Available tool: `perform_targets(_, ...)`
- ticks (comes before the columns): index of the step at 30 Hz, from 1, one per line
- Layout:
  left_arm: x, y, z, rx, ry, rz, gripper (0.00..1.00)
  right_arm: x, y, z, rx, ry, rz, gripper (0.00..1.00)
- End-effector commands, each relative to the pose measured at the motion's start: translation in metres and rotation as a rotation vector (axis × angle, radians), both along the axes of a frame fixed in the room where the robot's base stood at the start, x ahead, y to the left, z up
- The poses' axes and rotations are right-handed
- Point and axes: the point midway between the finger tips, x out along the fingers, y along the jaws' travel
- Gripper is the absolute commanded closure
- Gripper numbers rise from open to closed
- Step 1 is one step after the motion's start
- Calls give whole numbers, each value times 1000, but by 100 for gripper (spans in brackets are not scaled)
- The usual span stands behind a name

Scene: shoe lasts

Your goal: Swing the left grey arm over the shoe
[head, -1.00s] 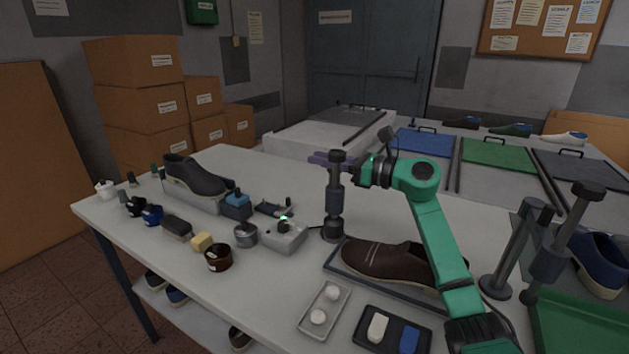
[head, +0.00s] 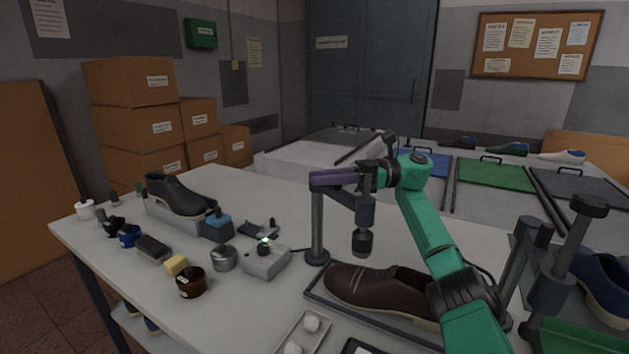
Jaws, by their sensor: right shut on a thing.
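The left grey arm (head: 340,194) sits on an upright post (head: 317,225) at the left end of the shoe's tray. It points rightward from the post, and its dark pressing head (head: 363,241) hangs above the left part of the brown shoe (head: 376,288), clear of it. My right gripper (head: 337,178), with purple fingers, is shut on the top of this grey arm; the exact contact is partly hidden. My green right arm covers the shoe's right end. My left gripper is not in view.
A second grey post and arm (head: 560,262) stand at the right, beside a blue shoe (head: 597,275). A grey control box (head: 265,262), a metal tin (head: 223,258) and a brown jar (head: 191,282) stand left of the tray. Bare table lies behind the left post.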

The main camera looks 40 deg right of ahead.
Motion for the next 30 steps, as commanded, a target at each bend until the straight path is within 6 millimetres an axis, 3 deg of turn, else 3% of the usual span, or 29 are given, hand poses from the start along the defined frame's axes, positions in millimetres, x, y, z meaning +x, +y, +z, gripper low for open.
perform_targets(14, 0, 1, -2, 1, 0, -1, 31, -3, 0, 0, 0, 2, 7, 100)
perform_targets(15, 0, 1, -2, 2, 0, -1, 31, -3, 0, 0, 0, 2, 7, 67)
perform_targets(17, 0, 2, -2, 2, 0, -1, 31, -3, 0, 0, 0, 2, 7, 48)
perform_targets(26, 0, 2, -2, 3, -1, -1, 31, -3, -1, 0, 0, 2, 7, 48)
perform_targets(30, 1, 2, -2, 3, -1, -1, 31, -8, -12, 0, 0, 2, 4, 48)
